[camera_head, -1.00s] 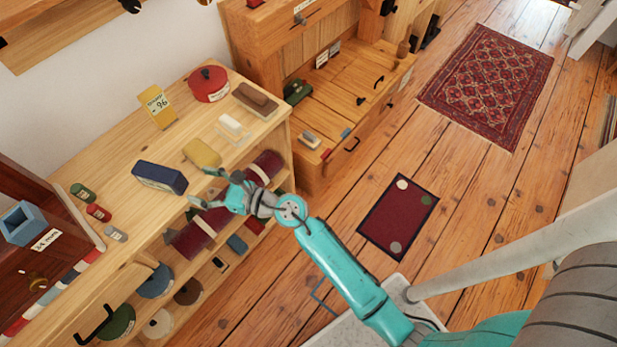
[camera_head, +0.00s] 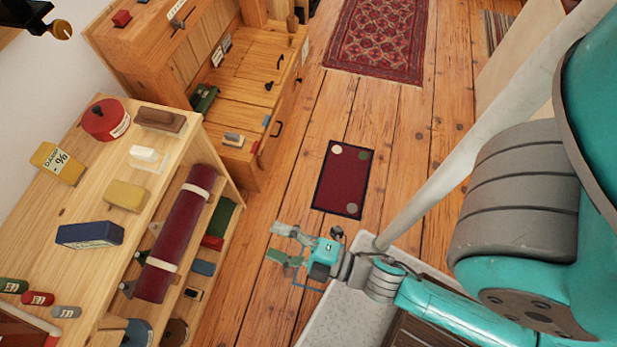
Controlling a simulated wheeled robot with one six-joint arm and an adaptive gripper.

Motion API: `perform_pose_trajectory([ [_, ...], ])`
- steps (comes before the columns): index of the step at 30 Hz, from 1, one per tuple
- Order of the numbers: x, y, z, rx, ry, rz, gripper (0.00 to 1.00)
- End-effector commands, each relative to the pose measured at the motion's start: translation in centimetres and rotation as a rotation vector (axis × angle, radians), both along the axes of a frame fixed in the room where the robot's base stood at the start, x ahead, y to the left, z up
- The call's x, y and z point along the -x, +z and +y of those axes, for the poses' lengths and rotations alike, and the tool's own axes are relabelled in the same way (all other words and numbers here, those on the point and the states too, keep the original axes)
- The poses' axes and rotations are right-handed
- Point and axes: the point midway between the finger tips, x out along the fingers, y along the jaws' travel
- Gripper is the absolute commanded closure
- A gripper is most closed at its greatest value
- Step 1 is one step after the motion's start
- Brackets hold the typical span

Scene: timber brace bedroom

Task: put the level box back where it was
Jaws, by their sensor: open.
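I cannot tell for sure which thing is the level box. A dark blue box (camera_head: 90,234) with pale lettering, too small to read, lies on the wooden shelf top (camera_head: 85,200). A yellow block (camera_head: 127,196) lies beyond it, and a yellow card box (camera_head: 57,163) marked with a % sign sits near the wall. My gripper (camera_head: 277,243) is open with nothing between its fingers. It is over the floor to the right of the shelf, apart from all of these.
A red pot (camera_head: 106,120), a brown block (camera_head: 160,119) and a white block (camera_head: 147,154) stand at the shelf's far end. A long maroon roll (camera_head: 178,230) lies along its side. A maroon mat (camera_head: 343,180) and a patterned rug (camera_head: 379,38) lie on the floor.

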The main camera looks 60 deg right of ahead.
Motion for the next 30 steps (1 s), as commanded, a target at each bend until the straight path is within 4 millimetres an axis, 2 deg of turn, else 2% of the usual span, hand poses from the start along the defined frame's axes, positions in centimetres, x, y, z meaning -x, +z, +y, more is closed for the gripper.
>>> perform_pose_trajectory([
  [1, 1.9, 0.2, -0.8, -0.112, -0.031, 0.057, 0.29],
  [6, 6.8, 1.1, -3.0, -0.509, -0.150, 0.219, 0.29],
  [12, 10.7, 2.0, -4.4, -0.854, -0.270, 0.341, 0.29],
  [18, 12.0, 2.4, -4.8, -0.984, -0.317, 0.380, 0.29],
  [30, 12.0, 2.4, -4.8, -0.987, -0.317, 0.380, 0.29],
])
